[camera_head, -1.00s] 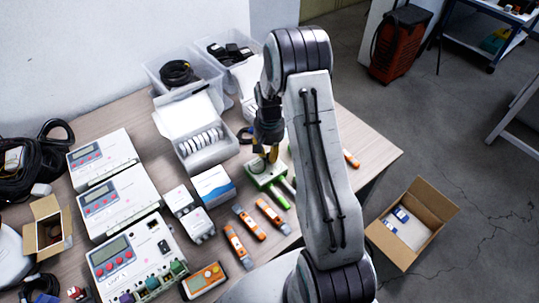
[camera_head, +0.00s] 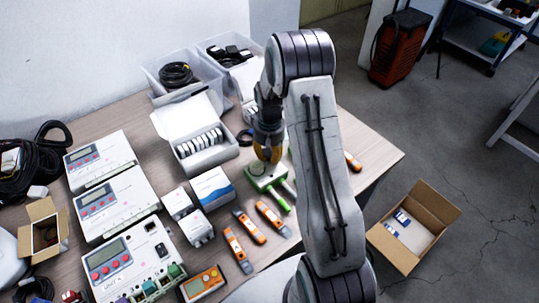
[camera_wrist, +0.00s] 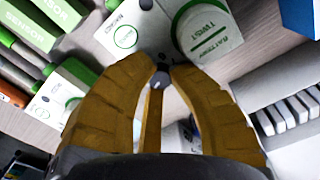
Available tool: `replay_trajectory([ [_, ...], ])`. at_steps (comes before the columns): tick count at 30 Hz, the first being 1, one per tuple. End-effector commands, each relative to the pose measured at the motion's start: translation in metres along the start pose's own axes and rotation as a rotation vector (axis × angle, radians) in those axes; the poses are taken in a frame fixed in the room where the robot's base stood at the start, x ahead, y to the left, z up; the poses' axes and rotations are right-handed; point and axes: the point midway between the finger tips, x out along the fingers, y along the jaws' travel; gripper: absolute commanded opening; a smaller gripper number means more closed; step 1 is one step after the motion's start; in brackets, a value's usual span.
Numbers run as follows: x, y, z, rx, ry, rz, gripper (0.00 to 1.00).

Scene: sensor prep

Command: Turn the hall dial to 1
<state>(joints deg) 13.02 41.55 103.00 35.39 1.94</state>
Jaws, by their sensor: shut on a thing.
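My gripper (camera_head: 268,152) points down over a white and green sensor unit (camera_head: 262,186) on the table. In the wrist view its yellow fingers (camera_wrist: 160,72) close together around a small dark grey knob (camera_wrist: 158,79), which seems to be the hall dial. The knob's marks and number are hidden or too small to read. Beside it on the white housing is a round cap (camera_wrist: 207,32) with "BATTERY" and "TWIST" on it.
Orange and white handheld tools (camera_head: 248,227) lie close in front of the unit. A blue and white box (camera_head: 213,188) stands to its left, and an open white box (camera_head: 205,158) of white pieces lies behind. The table's right edge is near.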

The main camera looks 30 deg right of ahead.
Motion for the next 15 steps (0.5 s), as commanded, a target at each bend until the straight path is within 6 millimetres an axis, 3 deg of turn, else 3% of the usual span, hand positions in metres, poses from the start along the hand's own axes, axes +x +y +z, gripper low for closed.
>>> replay_trajectory([
  [2, 0.0017, 0.0001, 0.0017, 0.001, -0.006, 0.000, 0.00],
  [3, 0.0017, 0.0001, 0.0017, 0.001, -0.006, 0.000, 0.20],
  [12, 0.0008, 0.0000, 0.0009, 0.001, -0.003, 0.000, 0.45],
  [15, 0.0005, 0.0000, 0.0007, 0.001, -0.002, 0.000, 0.45],
])
